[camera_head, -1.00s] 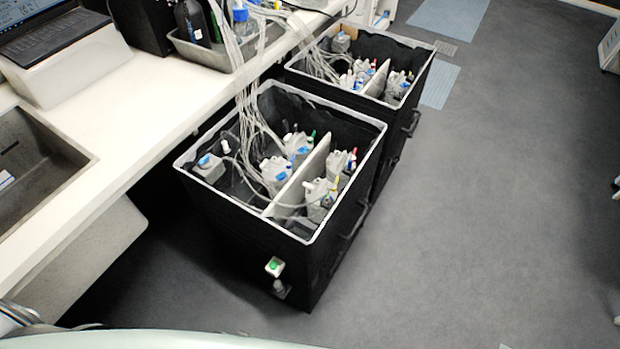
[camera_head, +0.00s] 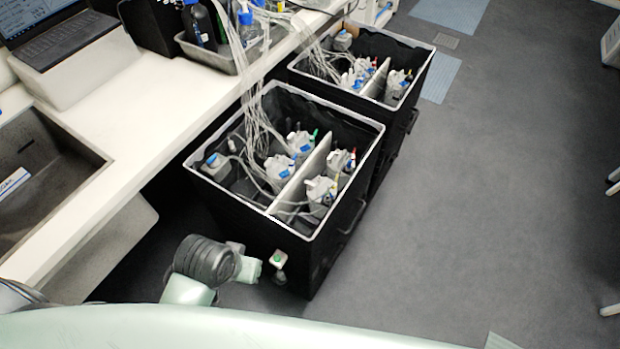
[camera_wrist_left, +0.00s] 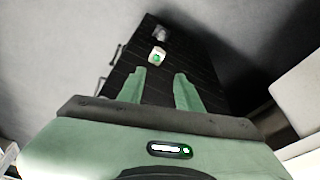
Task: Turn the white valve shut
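A small white square fitting with a green round centre (camera_head: 277,259) sits on the front of the near black bin. A small grey-white fitting (camera_head: 280,277) sits just below it. I cannot tell which is the white valve, or how it is turned. In the left wrist view the green-centred fitting (camera_wrist_left: 157,57) lies just beyond my fingertips, with the grey one (camera_wrist_left: 161,33) past it. My left gripper (camera_wrist_left: 160,76) is open and empty, its fingers apart and pointing at the bin front. In the head view my left gripper (camera_head: 252,269) is just left of the fittings. My right gripper is out of view.
The near black bin (camera_head: 235,212) holds bottles, tubes and a divider. A second black bin (camera_head: 420,85) stands behind it. A white bench (camera_head: 150,105) with a sink (camera_head: 45,165) runs along the left. The grey floor (camera_head: 480,200) to the right is clear.

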